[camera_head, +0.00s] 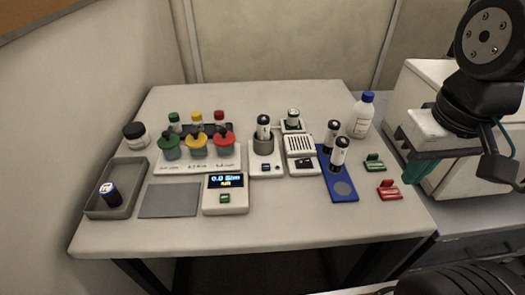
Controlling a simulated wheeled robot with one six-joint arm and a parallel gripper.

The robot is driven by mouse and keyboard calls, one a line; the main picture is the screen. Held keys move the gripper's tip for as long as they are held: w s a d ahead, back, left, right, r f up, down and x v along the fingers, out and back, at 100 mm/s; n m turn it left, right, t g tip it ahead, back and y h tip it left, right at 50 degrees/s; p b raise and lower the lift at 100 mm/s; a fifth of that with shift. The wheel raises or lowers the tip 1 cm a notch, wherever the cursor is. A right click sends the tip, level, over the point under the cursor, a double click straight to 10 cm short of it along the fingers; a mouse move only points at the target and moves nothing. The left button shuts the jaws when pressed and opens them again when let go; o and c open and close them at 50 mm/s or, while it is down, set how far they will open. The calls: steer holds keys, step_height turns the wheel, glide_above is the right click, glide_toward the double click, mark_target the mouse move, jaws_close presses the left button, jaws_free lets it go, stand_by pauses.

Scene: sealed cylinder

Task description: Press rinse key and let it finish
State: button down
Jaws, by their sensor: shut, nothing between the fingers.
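A small white meter (226,200) stands at the front middle of the table. Its dark display (226,181) shows "0.0" and a unit too small to read surely, with a smaller yellow line below. A green key (225,198) sits under the display. A white station (266,172) behind it to the right has a small blue key or display and a dark cylinder standing in its grey cup. No rinse label is readable on either. My gripper (412,174), with teal fingers, is shut and empty at the right, above the table's right edge and apart from both devices.
Green, yellow and red-lidded pots (196,143) stand at the back left. A blue rack (340,190) with cylinders, a white bottle (361,116), and green (375,163) and red (389,190) holders stand right. The front strip is clear.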

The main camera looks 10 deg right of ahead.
steer(key=shift+w+d, duration=0.1)
steer(key=shift+d, duration=0.05)
steer(key=n+t+h, duration=0.4)
steer(key=n+h, duration=0.4)
steer(key=n, duration=0.8)
glide_above(262, 168)
step_height(262, 168, down, 4)
steer(key=f, duration=0.1)
steer(key=shift+r, duration=0.3)
steer(key=shift+f, duration=0.1)
steer(key=shift+f, duration=4.35)
